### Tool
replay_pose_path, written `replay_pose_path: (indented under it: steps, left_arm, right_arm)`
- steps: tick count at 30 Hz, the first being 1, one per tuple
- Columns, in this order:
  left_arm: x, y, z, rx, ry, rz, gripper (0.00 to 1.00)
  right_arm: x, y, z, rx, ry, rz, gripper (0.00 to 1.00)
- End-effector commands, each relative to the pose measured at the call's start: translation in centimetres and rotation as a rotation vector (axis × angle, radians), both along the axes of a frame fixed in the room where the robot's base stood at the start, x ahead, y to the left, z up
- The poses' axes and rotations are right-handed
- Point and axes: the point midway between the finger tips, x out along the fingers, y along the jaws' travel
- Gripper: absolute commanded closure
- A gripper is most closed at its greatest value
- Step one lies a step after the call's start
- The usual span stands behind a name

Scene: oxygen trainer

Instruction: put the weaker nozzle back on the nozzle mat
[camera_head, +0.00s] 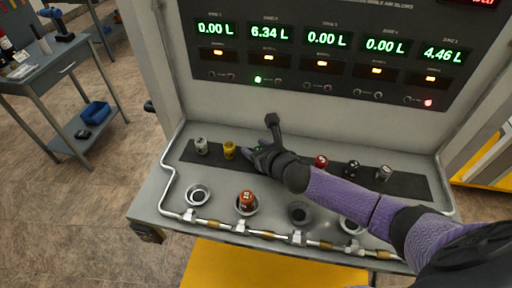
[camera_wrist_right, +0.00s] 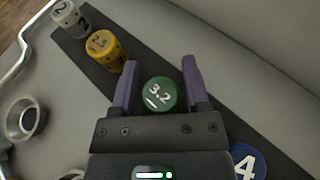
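The nozzle mat (camera_head: 408,184) is a dark strip with nozzles standing on it. My right gripper (camera_head: 257,150) is over its left half. In the right wrist view its fingers stand on either side of a green nozzle marked 3.2 (camera_wrist_right: 160,94), with narrow gaps on both sides; the gripper looks open. A grey nozzle (camera_head: 201,146) and a yellow nozzle (camera_head: 229,150) stand left of it. A blue nozzle marked 4 (camera_wrist_right: 249,162) shows beside the gripper. An orange nozzle (camera_head: 247,198) sits in the second socket. The fifth socket is hidden by my arm. My left gripper is out of view.
Displays read 6.34 L in the second zone (camera_head: 269,32) and 4.46 L in the fifth (camera_head: 443,54); the others read 0.00. The first (camera_head: 198,187), third (camera_head: 291,212) and fourth sockets look empty. Red (camera_head: 320,161), black (camera_head: 351,167) and grey (camera_head: 383,172) nozzles stand right.

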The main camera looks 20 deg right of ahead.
Motion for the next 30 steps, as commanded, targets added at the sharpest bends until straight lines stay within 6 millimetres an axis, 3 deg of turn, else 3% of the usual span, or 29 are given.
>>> replay_pose_path:
  steps: [2,13,24,30]
  left_arm:
    - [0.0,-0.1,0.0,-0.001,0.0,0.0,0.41]
    - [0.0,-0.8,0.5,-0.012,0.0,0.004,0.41]
    - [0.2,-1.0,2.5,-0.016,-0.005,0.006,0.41]
    - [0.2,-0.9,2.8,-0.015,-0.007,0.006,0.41]
  right_arm:
    - [0.0,0.0,0.0,0.0,0.0,0.0,0.23]
    - [-0.4,-0.1,0.6,0.0,0.0,0.0,0.23]
    - [-8.0,-1.1,3.7,-0.001,0.003,0.003,0.23]
    - [-10.4,-1.5,4.7,-0.001,0.0,0.0,0.23]
